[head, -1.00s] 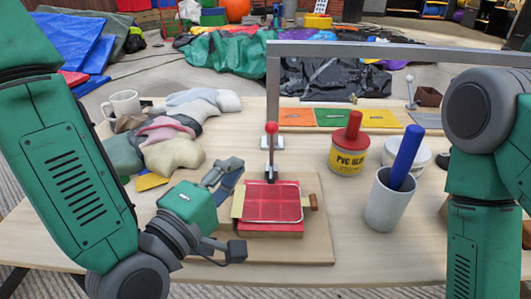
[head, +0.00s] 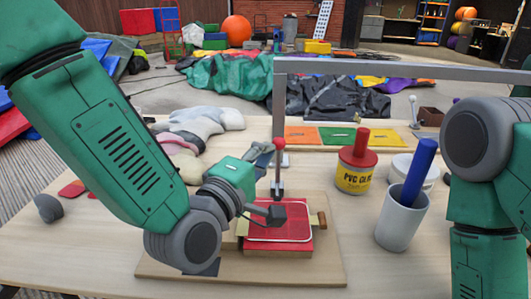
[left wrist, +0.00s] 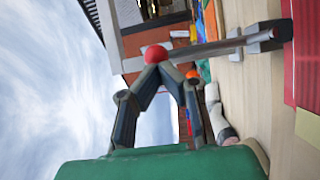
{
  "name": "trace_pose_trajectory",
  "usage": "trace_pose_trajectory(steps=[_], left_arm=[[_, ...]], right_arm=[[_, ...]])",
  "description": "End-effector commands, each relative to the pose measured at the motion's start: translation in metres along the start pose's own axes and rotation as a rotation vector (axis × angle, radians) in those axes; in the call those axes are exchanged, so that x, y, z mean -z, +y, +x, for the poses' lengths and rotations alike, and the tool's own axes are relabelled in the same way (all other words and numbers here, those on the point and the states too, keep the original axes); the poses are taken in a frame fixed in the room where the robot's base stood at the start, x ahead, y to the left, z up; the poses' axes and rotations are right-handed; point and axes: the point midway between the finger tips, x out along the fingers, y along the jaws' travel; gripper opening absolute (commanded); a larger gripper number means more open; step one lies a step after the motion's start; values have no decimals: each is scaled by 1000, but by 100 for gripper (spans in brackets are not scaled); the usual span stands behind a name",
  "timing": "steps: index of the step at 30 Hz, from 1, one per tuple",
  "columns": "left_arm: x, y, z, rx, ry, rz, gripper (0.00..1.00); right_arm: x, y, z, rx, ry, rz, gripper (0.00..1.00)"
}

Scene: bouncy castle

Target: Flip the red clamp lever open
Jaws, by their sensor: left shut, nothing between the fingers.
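The clamp lever is a metal bar with a red ball knob (head: 279,144), standing upright behind the red plate (head: 280,229) on the board. My left gripper (head: 267,152) is at the knob's left in the head view. In the left wrist view its fingertips (left wrist: 157,70) come together right at the red knob (left wrist: 156,54), with the knob just beyond them and not between them. I cannot tell whether they touch it. The lever's bar (left wrist: 215,46) runs right to its metal base. My right arm shows at the right, but its gripper is out of view.
A PVC glue can (head: 354,176) and a grey cup with a blue stick (head: 398,222) stand right of the board. A grey metal frame (head: 400,69) spans behind the lever.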

Motion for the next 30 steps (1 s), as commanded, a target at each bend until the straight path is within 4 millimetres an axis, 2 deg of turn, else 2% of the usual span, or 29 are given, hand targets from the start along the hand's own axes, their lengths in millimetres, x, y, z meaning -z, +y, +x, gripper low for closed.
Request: trace_pose_trajectory(steps=[5, 10, 24, 30], left_arm=[[-1, 2, 2, 13, 0, -5, 0], [4, 6, 6, 62, 2, -35, 0], [20, 11, 36, 374, 3, -200, 0], [25, 4, 48, 510, 2, -270, 0]], right_arm=[[0, 0, -5, 0, 0, 0, 40], [1, 1, -24, -1, 0, 1, 40], [6, 1, -118, 0, 0, 0, 40], [8, 1, -145, 0, 0, 1, 40]])
